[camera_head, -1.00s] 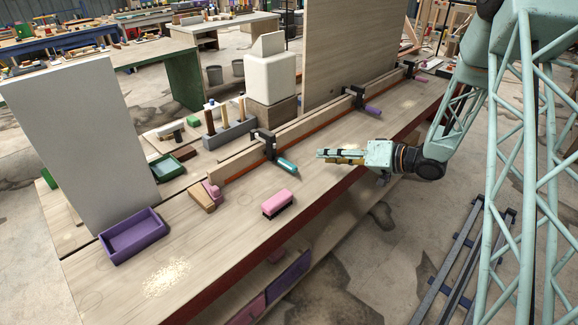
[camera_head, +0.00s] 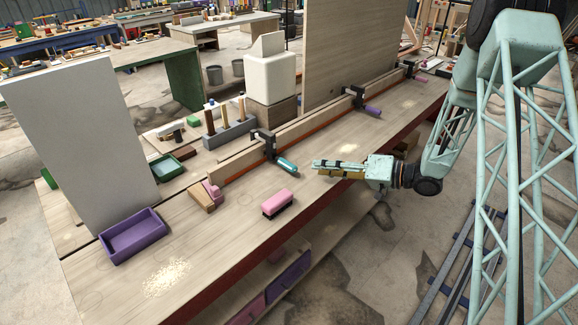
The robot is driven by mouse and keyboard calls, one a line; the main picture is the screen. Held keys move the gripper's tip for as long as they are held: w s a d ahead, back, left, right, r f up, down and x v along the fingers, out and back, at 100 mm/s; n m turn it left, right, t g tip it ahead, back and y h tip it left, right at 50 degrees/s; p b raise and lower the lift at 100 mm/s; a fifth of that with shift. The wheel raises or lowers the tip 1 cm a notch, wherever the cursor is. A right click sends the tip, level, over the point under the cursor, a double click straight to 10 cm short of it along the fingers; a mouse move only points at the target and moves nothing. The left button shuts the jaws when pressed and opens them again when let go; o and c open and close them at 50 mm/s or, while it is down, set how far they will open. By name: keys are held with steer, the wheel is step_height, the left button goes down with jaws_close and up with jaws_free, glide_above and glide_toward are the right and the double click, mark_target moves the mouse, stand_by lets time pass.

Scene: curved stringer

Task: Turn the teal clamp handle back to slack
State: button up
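The teal clamp handle (camera_head: 287,165) sticks out toward the front right from a black clamp (camera_head: 265,144). That clamp sits on the long wooden strip with a reddish lower edge (camera_head: 240,167). My gripper (camera_head: 316,167) is above the bench, to the right of the teal handle, pointing left at it. A small gap shows between fingertips and handle. The fingers lie nearly edge-on, so their opening cannot be told. Nothing is visibly held.
Two more clamps with purple handles (camera_head: 372,111) (camera_head: 420,77) are farther along the strip. A pink brush-like block (camera_head: 278,203) lies in front of the teal handle. A purple tray (camera_head: 133,236) is at the left. The bench front between tray and block is mostly clear.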

mark_target(289, 165)
steer(key=shift+b+x, duration=1.3)
steer(key=shift+x, duration=5.55)
steer(key=shift+c, duration=0.7)
steer(key=c, duration=0.7)
